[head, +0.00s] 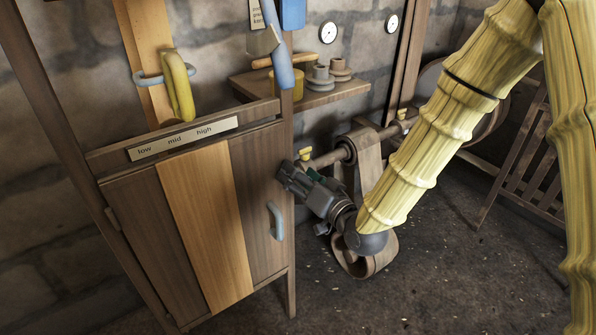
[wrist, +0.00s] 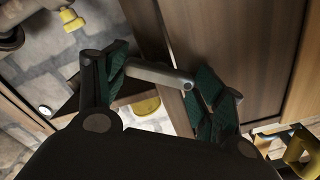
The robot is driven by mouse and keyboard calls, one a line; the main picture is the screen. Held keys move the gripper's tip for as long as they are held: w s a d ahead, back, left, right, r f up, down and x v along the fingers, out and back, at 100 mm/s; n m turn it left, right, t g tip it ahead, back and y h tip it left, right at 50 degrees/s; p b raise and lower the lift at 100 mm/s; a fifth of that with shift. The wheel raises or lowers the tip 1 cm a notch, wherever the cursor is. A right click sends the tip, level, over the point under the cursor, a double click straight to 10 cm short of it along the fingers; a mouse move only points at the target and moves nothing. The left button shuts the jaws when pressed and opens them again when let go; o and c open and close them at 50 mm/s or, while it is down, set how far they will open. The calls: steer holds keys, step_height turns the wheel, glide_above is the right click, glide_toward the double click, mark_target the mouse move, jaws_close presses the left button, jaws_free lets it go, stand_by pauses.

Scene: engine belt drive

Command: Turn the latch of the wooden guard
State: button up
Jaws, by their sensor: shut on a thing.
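The wooden guard (head: 207,225) is a cabinet-like panel with dark boards and a lighter middle board. A pale blue-grey handle (head: 276,221) is on its right part. My gripper (head: 293,178) is at the guard's right edge, above and right of that handle. In the wrist view, a grey bar-shaped latch (wrist: 158,74) lies between the green-padded fingers of my gripper (wrist: 160,88), beside the guard's wood (wrist: 235,50). The fingers are shut on the latch, which lies slightly slanted in that picture. In the head view the latch is hidden by my gripper.
A yellow lever (head: 178,85) in a blue ring stands above the low-mid-high label plate (head: 183,139). A shelf (head: 320,97) with small pots is behind my gripper. A wooden shaft (head: 325,159) and belt pulley are close on the right.

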steer(key=m+p, duration=0.2)
steer(key=m, duration=0.8)
steer(key=shift+m, duration=0.4)
steer(key=shift+f, duration=0.1)
steer(key=o, duration=1.1)
steer(key=v, duration=1.2)
steer(key=shift+p, duration=0.3)
